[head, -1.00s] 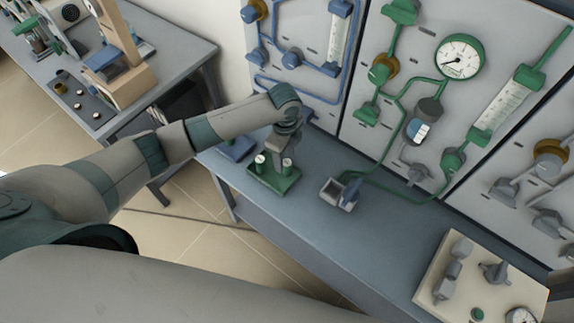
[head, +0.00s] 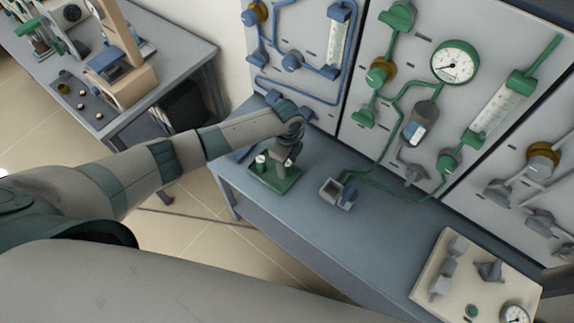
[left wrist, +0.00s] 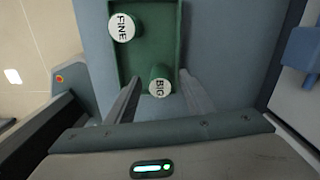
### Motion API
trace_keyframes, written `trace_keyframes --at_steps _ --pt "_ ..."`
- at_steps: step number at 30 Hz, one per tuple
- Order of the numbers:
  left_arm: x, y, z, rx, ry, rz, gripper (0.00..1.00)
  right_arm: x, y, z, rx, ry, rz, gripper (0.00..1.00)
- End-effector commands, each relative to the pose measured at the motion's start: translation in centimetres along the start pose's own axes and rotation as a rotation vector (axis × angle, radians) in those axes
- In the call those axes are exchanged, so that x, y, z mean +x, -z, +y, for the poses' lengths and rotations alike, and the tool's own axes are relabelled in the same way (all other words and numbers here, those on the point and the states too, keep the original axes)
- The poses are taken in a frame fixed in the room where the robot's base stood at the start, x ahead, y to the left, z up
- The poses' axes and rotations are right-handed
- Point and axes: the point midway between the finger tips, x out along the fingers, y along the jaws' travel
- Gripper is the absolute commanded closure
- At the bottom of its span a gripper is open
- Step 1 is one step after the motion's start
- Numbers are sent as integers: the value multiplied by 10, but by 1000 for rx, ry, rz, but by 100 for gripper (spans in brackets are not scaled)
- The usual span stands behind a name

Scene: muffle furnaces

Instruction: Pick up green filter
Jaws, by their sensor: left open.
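Two green filters with white round tops stand in a green tray (head: 262,180) on the blue-grey bench. In the left wrist view, the one marked FINE (left wrist: 123,27) is at the tray's upper left. The one marked BIG (left wrist: 160,82) is lower right. My left gripper (left wrist: 160,82) is open, pointing down over the tray, with its fingers to either side of the BIG filter; I cannot tell if they touch it. In the head view, my left gripper (head: 284,160) hides the BIG filter, and the FINE filter (head: 261,164) shows to its left.
A small grey open box with a blue part (head: 337,192) stands right of the tray. A panel with green pipes and a gauge (head: 455,62) rises behind the bench. A beige control box (head: 478,275) is at the right. The bench front (head: 310,235) is clear.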

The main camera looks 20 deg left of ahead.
Motion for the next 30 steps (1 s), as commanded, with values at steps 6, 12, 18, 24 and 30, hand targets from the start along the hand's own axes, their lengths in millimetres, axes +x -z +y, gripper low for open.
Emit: trace_keyframes --at_steps 6,12,18,24,30 --pt "6 0 0 1 1 -1 52 -2 0 -1 0 1 0 56" --pt "6 0 0 1 1 0 52 -2 1 -3 1 3 1 56" --pt "6 0 0 1 1 -1 59 -2 1 -4 2 4 1 56" --pt "6 0 0 1 1 -1 97 -2 1 -4 2 4 1 56" --pt "6 0 0 1 1 0 97 -2 1 -4 2 3 1 56"
